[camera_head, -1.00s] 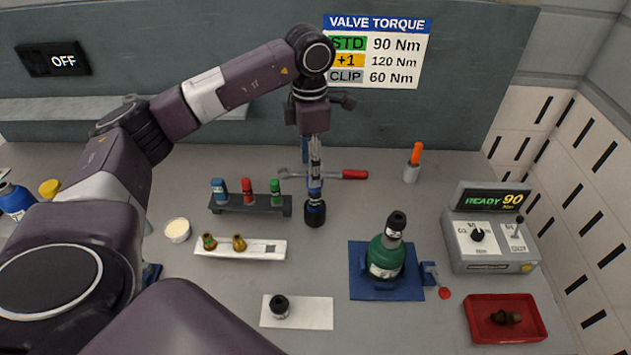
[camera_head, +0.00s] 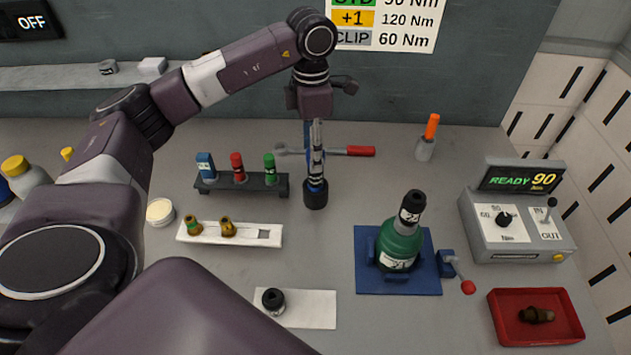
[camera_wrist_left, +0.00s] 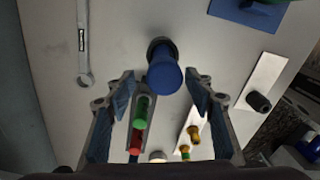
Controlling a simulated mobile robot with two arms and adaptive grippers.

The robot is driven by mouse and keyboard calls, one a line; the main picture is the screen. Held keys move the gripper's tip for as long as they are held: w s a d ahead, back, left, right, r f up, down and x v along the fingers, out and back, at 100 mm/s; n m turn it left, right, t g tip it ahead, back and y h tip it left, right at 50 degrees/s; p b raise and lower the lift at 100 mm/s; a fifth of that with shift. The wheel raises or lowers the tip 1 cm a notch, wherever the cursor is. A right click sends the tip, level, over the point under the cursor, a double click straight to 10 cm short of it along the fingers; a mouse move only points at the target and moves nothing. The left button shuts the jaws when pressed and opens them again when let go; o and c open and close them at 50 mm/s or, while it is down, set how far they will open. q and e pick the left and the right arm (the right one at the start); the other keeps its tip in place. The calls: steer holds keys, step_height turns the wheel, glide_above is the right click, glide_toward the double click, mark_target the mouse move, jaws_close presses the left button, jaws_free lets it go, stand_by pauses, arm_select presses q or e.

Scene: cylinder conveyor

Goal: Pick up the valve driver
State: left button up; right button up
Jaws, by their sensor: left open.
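A tool that looks like the valve driver (camera_head: 315,194) stands upright on the bench, with a wide black base and a blue top. It also shows in the left wrist view (camera_wrist_left: 164,72), blue end toward the camera. My left gripper (camera_head: 316,172) points straight down over it and is open. In the left wrist view its two blue-padded fingers (camera_wrist_left: 163,84) are spread to either side, with the blue top between and slightly beyond them. Clear space shows on both sides, so the fingers appear apart from it. My right gripper is not in view.
A rack with blue, red and green pieces (camera_head: 262,183) and a white tray with brass fittings (camera_head: 262,236) stand left. A wrench (camera_head: 288,151) lies behind. A green cylinder (camera_head: 401,243) on a blue base, control box (camera_head: 505,250) and red tray (camera_head: 535,339) stand right.

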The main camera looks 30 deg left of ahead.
mark_target(316, 176)
arm_select(q)
steer(key=f+p, duration=0.1)
steer(key=f, duration=0.1)
steer(key=f+p, duration=0.1)
steer(key=f, duration=0.1)
steer(key=d+f+p, duration=0.1)
steer(key=f+p, duration=0.1)
steer(key=f, duration=0.1)
steer(key=shift+f, duration=0.45)
steer(key=shift+c, duration=0.5)
steer(key=c, duration=1.2)
jaws_close()
steer(key=shift+w+r, duration=0.1)
steer(key=shift+w, duration=0.05)
